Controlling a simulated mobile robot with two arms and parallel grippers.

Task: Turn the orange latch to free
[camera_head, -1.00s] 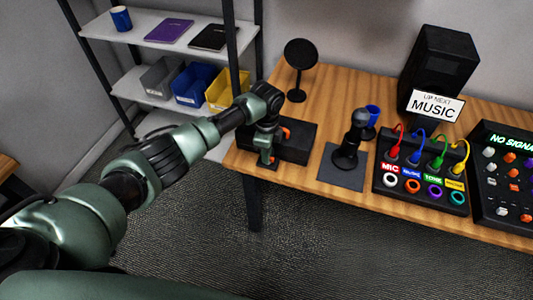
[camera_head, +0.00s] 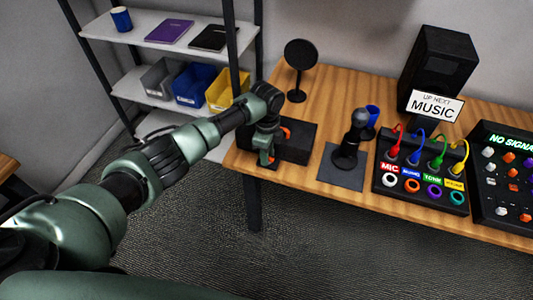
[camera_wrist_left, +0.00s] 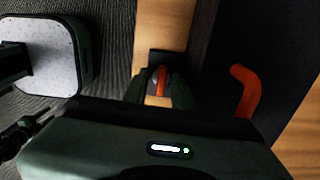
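A black box (camera_head: 298,142) stands at the left end of the wooden table. A bent orange bar shows on its side, and in the left wrist view this bar (camera_wrist_left: 246,92) stands to the right of my fingers. A smaller upright orange piece (camera_wrist_left: 162,80), seemingly the latch, sits on a dark base in front of the box. My left gripper (camera_head: 265,159) points down there, with its fingers (camera_wrist_left: 160,95) on either side of the small orange piece. Whether they press on it is unclear. My right gripper is not in view.
A round black stand (camera_head: 300,56) is behind the box. A panel with coloured cables (camera_head: 418,185) lies further right. Shelves with bins (camera_head: 194,84) stand left.

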